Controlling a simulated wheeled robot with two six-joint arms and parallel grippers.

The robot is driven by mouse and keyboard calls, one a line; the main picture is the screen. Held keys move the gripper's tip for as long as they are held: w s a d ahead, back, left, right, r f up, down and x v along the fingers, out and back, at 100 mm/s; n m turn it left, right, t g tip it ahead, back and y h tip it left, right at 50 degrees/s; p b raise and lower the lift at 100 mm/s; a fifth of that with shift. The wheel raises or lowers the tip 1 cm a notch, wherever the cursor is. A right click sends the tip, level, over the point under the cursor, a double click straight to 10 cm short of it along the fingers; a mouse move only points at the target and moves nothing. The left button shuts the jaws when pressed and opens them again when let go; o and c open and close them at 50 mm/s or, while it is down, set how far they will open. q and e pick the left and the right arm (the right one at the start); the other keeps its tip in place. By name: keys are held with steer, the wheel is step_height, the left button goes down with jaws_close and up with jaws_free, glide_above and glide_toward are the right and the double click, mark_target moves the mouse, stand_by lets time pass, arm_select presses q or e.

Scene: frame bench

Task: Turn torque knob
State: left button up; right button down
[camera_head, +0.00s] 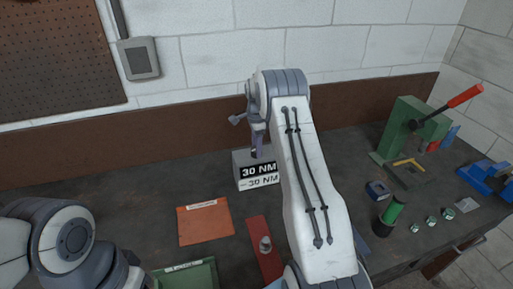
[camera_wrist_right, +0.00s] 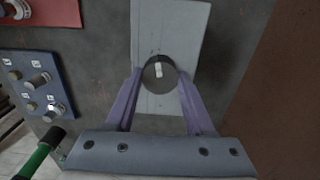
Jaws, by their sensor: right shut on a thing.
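The torque knob (camera_wrist_right: 151,76) is dark and round with a pale mark, on top of a grey box (camera_wrist_right: 172,25). The box (camera_head: 241,160) stands at the back of the bench in the head view; its front carries a black "30 NM" display and a white "30 NM" label. My right gripper (camera_wrist_right: 161,78) points down from above with its two purple-grey fingers on either side of the knob, shut on it. In the head view this gripper (camera_head: 257,150) is at the box's top, and the knob is hidden there. My left arm shows at lower left; its gripper is out of view.
An orange mat (camera_head: 205,226), a red plate (camera_head: 261,235) with a metal post and a green tray (camera_head: 188,277) lie in front. A green press (camera_head: 402,125), a green-handled tool (camera_head: 393,211), several nuts and a blue vise (camera_head: 490,178) are at right. A wall stands close behind.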

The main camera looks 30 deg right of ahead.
steer(key=shift+d+r+m, duration=0.1)
steer(key=shift+m, duration=0.2)
steer(key=shift+c, duration=1.3)
jaws_free()
steer(key=shift+r, duration=0.3)
step_height(320, 180, up, 10)
steer(key=b, duration=0.2)
steer(key=shift+b, duration=0.35)
